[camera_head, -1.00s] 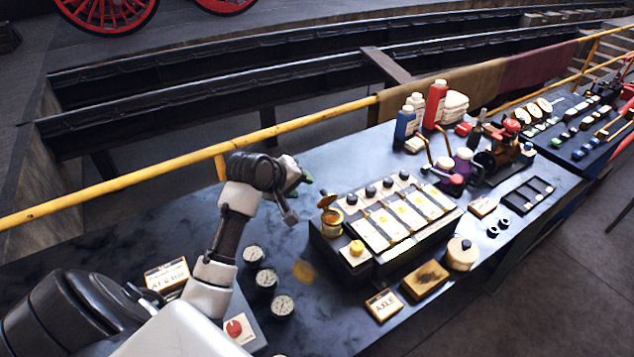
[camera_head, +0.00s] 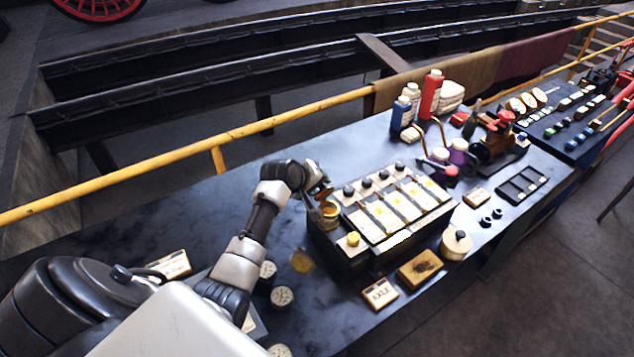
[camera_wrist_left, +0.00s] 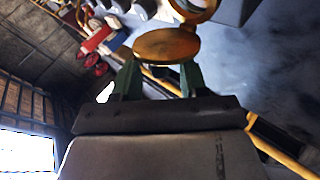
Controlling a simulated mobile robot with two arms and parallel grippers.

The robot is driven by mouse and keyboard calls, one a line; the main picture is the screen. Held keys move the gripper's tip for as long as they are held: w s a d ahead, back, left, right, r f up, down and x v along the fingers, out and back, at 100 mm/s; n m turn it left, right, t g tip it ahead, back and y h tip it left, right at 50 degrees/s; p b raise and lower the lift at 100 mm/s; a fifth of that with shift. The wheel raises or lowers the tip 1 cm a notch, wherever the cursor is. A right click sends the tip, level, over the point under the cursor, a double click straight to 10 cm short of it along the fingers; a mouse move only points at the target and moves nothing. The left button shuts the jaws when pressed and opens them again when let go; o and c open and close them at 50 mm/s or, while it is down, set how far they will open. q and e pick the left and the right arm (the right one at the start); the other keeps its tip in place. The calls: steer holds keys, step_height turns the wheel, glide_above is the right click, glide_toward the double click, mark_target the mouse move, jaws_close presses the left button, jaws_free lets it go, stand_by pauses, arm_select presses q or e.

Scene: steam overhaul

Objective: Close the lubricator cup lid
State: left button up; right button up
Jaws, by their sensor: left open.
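The brass lubricator cup (camera_head: 330,211) stands at the left back corner of the dark lubricator box with pale panels (camera_head: 350,262). Its round lid (camera_wrist_left: 166,45) shows in the left wrist view as a brass disc, swung open and standing off the cup, whose rim (camera_wrist_left: 196,10) shows just beyond it. My left gripper (camera_head: 318,190) is at the back left of the cup, beside the lid. In the left wrist view its green fingers (camera_wrist_left: 160,64) are apart, with the disc just ahead of their tips; I cannot tell whether they touch it. My right gripper is out of view.
A yellow rail (camera_head: 217,160) runs behind the bench. Round gauges (camera_head: 282,297) lie in front of my left arm. A wooden block (camera_head: 420,268), a lidded pot (camera_head: 456,243) and several bottles (camera_head: 403,115) stand around the box. Bare bench shows left of the box.

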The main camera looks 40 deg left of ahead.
arm_select(q)
jaws_close()
